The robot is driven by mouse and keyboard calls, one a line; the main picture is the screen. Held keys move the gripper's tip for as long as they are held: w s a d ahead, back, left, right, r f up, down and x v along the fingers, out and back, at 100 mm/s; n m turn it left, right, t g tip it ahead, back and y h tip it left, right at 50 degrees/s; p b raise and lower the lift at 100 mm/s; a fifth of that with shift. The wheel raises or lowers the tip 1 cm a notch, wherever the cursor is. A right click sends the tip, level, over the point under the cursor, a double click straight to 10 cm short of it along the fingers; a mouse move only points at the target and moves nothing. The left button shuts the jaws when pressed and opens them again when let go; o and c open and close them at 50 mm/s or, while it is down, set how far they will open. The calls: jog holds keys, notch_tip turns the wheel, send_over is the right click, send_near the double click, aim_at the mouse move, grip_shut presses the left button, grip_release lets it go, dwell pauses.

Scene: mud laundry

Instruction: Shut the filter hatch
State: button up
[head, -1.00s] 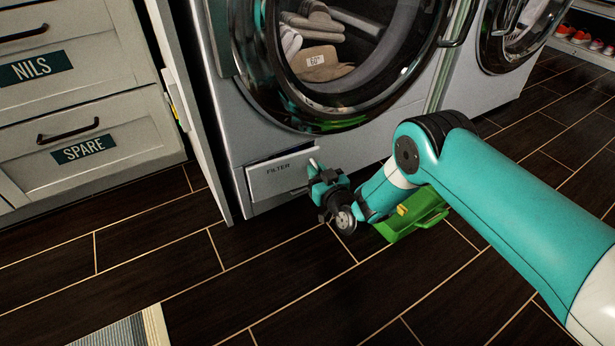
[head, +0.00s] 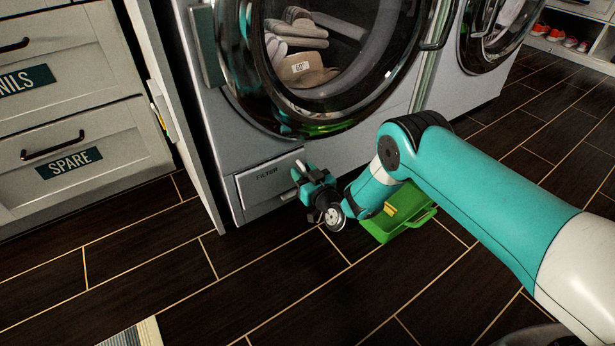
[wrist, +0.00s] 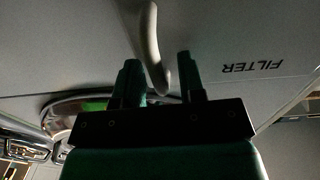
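The filter hatch (head: 262,190) is a grey panel marked FILTER, low on the front of the left washing machine. It looks nearly flush, with a thin dark line along its top edge; I cannot tell whether it is fully closed. My gripper (head: 304,176) is at the hatch's right end, close to its face. In the wrist view the hatch (wrist: 225,88) appears upside down. There, the fingers of my gripper (wrist: 159,78) are apart, with the tip of a pale curved handle (wrist: 149,35) between them. The handle shows space on both sides.
A green tray (head: 400,213) with a yellow item lies on the floor right of my gripper. A narrow open door panel (head: 172,110) stands left of the washer (head: 215,130), beside white drawers (head: 75,165).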

jog(key=shift+s+d, duration=0.1)
jog(key=p+v, duration=1.7)
jog(key=p, duration=0.2)
jog(key=shift+p, duration=0.35)
